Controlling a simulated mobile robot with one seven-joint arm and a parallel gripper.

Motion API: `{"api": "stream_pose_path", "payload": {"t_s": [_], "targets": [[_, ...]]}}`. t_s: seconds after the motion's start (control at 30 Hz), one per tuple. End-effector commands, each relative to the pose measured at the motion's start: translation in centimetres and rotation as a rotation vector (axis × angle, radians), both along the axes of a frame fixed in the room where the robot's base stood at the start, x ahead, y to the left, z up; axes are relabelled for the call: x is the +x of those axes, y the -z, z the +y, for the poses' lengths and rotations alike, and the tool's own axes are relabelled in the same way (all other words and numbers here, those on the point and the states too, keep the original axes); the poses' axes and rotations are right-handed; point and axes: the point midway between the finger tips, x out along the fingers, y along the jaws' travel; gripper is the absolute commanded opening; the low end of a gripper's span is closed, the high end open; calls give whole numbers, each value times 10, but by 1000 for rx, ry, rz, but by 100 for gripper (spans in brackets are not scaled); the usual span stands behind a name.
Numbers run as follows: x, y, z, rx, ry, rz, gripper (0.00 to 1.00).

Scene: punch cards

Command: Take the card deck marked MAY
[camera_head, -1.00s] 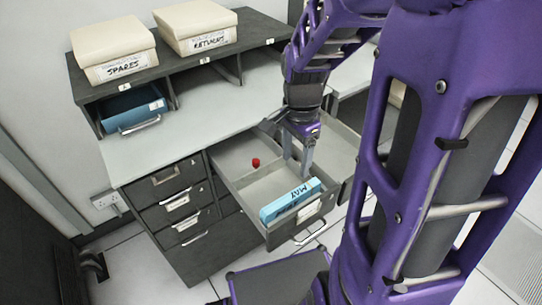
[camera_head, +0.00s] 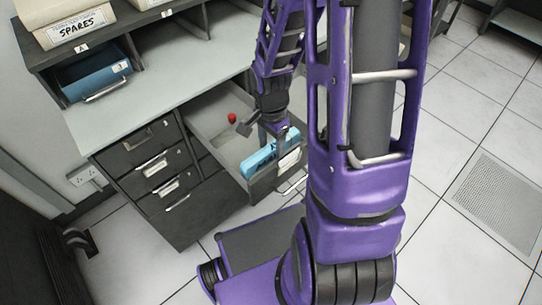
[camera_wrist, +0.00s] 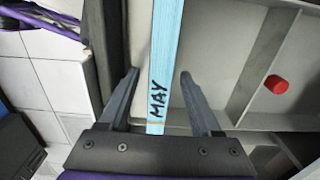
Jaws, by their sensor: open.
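The light-blue card deck marked MAY (camera_head: 257,163) stands on its long edge at the front of the open drawer (camera_head: 209,120). In the wrist view the deck (camera_wrist: 164,60) runs lengthwise between the two fingers, with MAY readable near the palm. My gripper (camera_head: 267,140) is open over the deck, and in the wrist view its fingers (camera_wrist: 158,78) stand apart on either side of it with gaps visible. My gripper and arm hide part of the deck and drawer in the head view.
A small red object (camera_head: 232,118) lies in the drawer behind the deck; it also shows in the wrist view (camera_wrist: 276,84). A drawer divider (camera_wrist: 262,60) is right of the fingers. Closed drawers (camera_head: 150,165) are at left, and a blue tray (camera_head: 95,75) sits under the shelf.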

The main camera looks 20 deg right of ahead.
Motion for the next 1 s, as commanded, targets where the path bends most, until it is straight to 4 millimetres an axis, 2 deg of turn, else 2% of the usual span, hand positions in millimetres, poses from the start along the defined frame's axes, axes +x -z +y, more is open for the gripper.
{"api": "stream_pose_path", "payload": {"t_s": [0.23, 0.5, 0.6, 1.0], "targets": [[0, 1, 0, 0, 1, 0, 63], [0, 1, 0, 0, 1, 0, 15], [0, 1, 0, 0, 1, -1, 0], [1, 1, 0, -1, 1, -1, 0]]}}
